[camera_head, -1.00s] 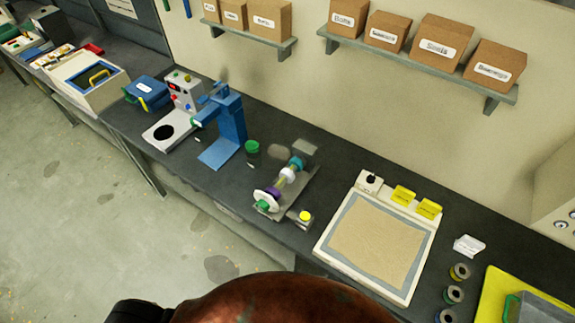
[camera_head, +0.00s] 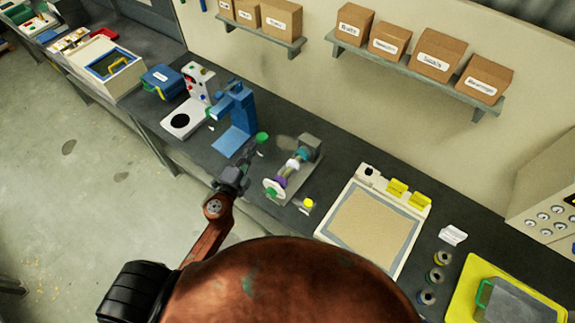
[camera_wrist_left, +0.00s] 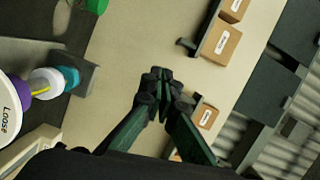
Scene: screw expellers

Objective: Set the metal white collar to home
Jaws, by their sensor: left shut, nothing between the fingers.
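The white collar (camera_head: 292,165) sits on the shaft of the small screw expeller, between a purple part (camera_head: 281,181) and a teal part (camera_head: 304,153). In the left wrist view the white collar (camera_wrist_left: 45,81) is at the left, with the purple part (camera_wrist_left: 18,89) nearer and the teal part (camera_wrist_left: 69,76) behind. A white disc (camera_wrist_left: 9,112) there reads "LOOSE". My left gripper (camera_head: 256,153) is left of the expeller, apart from the collar. Its fingertips (camera_wrist_left: 163,76) are shut together and empty. My right gripper is not in view.
A green cup (camera_head: 262,138) stands close to my left fingertips. A blue press (camera_head: 236,118) is to the left. A yellow button (camera_head: 308,203) is beside the expeller's front. A sand-coloured panel (camera_head: 366,222) lies to the right. Shelves with boxes (camera_head: 446,56) hang on the wall.

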